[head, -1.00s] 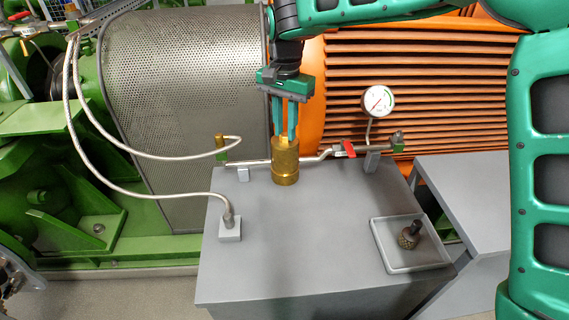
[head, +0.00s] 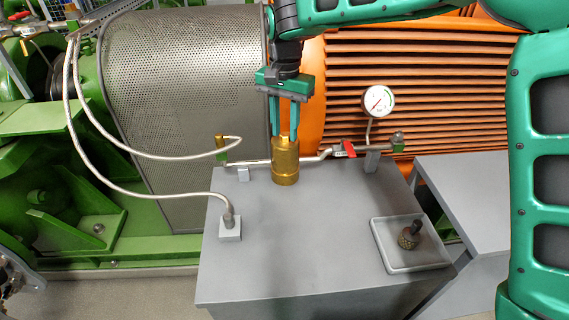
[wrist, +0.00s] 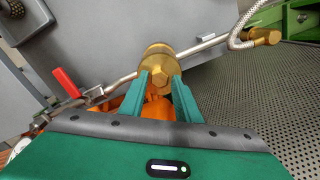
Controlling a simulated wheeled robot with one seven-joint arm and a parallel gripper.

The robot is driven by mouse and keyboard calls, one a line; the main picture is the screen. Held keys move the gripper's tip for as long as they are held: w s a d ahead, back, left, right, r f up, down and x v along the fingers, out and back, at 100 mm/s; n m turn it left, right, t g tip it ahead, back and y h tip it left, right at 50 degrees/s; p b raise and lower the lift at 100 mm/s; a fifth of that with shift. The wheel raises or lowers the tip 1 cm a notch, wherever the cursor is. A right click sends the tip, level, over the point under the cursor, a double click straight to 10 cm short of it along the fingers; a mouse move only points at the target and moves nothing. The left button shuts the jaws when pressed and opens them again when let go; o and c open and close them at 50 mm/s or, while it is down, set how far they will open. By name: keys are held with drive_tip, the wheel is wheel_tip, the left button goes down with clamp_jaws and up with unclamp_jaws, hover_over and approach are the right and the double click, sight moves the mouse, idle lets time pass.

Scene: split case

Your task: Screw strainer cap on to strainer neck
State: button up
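The brass strainer neck (head: 285,172) stands upright on the grey bench top, in line with a thin pipe. The brass strainer cap (head: 285,146) sits on top of it, level and in line, and I see no clear gap between them. My gripper (head: 286,135) points straight down over the cap with its two green fingers spread. In the wrist view the cap's hexagonal head (wrist: 159,84) lies between the fingertips (wrist: 161,74), which stand apart on either side. Any thread is hidden.
A grey tray (head: 436,266) with a dark strainer-like part (head: 409,237) is at the bench's right. A red-handled valve (head: 347,149) and pressure gauge (head: 378,101) stand right of the neck. Hoses (head: 140,195) lie left. The front bench top is clear.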

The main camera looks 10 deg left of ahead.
sight(285, 134)
drive_tip(key=shift+r, duration=3.5)
drive_tip(key=shift+d, duration=0.15)
